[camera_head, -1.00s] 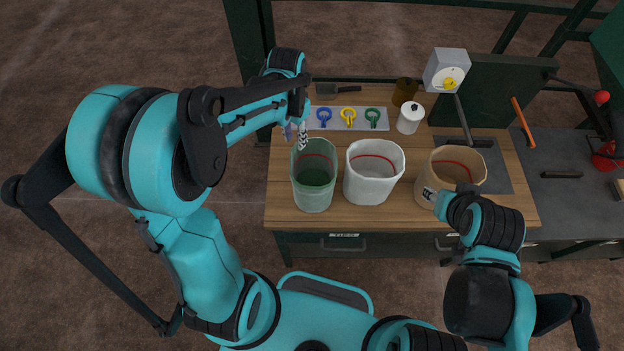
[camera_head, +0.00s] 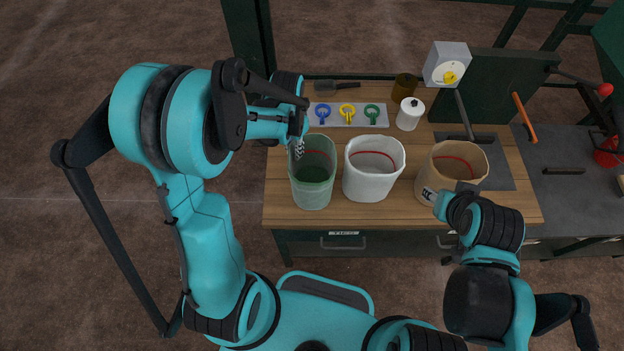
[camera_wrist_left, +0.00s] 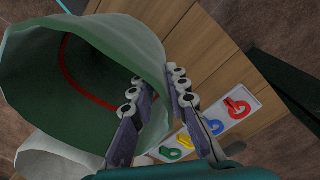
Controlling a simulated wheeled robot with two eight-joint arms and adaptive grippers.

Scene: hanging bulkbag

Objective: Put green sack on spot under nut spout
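The green sack (camera_head: 314,180) stands open and upright at the left of the wooden table, with a red line inside. It fills the upper left of the left wrist view (camera_wrist_left: 60,100). My left gripper (camera_head: 298,150) is at its far left rim. In the left wrist view its two fingers (camera_wrist_left: 158,90) are apart, one over the sack's mouth and one outside, with the sack's wall appearing to pass between them. My right gripper (camera_head: 464,188) is beside the tan sack, its fingers mostly hidden. I cannot make out a nut spout or the spot under it.
A white sack (camera_head: 368,186) stands close right of the green one, and a tan sack (camera_head: 440,182) further right. Behind are a tray (camera_head: 356,119) of coloured rings, a white canister (camera_head: 409,114) and a brown jar (camera_head: 404,88). A dark grey surface (camera_head: 575,190) lies at the right.

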